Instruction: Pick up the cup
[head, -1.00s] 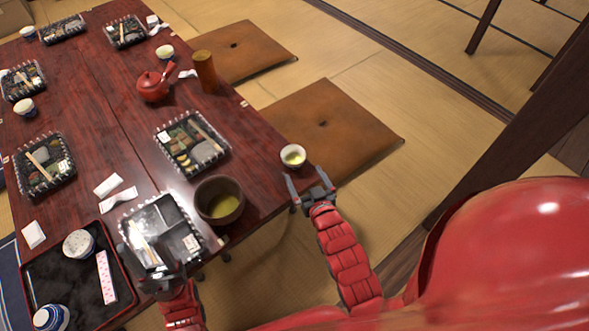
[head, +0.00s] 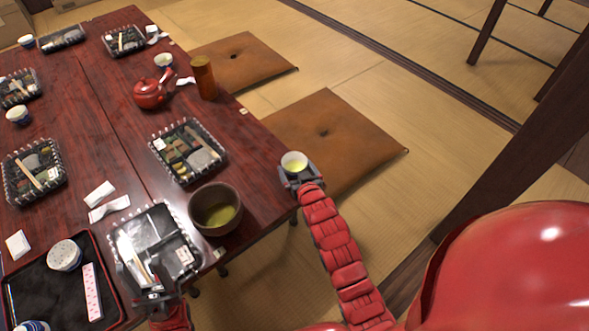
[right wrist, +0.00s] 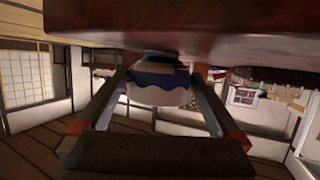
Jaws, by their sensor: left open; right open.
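A small cup (head: 294,161) of pale green tea stands at the right edge of the table. In the right wrist view the cup (right wrist: 158,92), white with a blue wavy band, shows upside down between two fingers. My right gripper (head: 297,174) is open, with its fingers on either side of the cup. I cannot tell whether they touch it. My left gripper (head: 150,280) is open and empty, low over the near bento box (head: 183,257), which it partly hides.
A brown bowl (head: 215,209) of tea stands left of the cup. A bento box (head: 187,150), a red teapot (head: 151,92) and a wooden cylinder (head: 204,77) stand farther back. Other cups (head: 18,115) are on the table (head: 100,130). Brown cushions (head: 330,130) lie on the floor beyond.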

